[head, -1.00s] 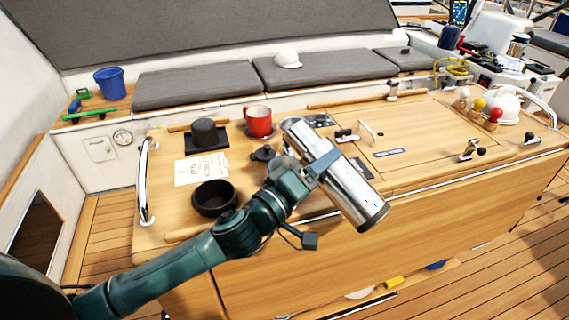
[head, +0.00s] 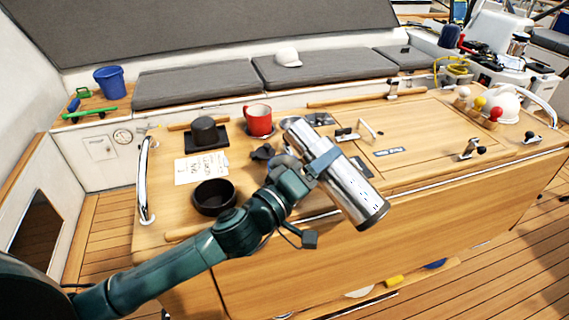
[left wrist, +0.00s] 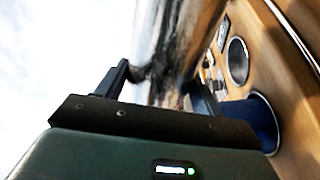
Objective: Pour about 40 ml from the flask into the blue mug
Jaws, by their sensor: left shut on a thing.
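The flask (head: 345,183) is a shiny steel cylinder, held tilted above the table. In the head view one end points up-left and the other down-right toward the front edge. My left gripper (head: 318,168) is shut around its middle; the flask also fills the upper middle of the left wrist view (left wrist: 172,45). A blue rounded thing, probably the blue mug (left wrist: 264,122), shows beside the right finger in that view. I cannot make out the mug in the head view, where the flask and gripper may hide it. No liquid is seen leaving the flask. My right gripper is not in view.
A red mug (head: 258,120), a black bowl (head: 213,198), a paper sheet (head: 201,168) and a black lidded thing (head: 204,131) are on the table's left part. A steel rail (head: 143,180) edges the left side. The table's middle right is mostly clear.

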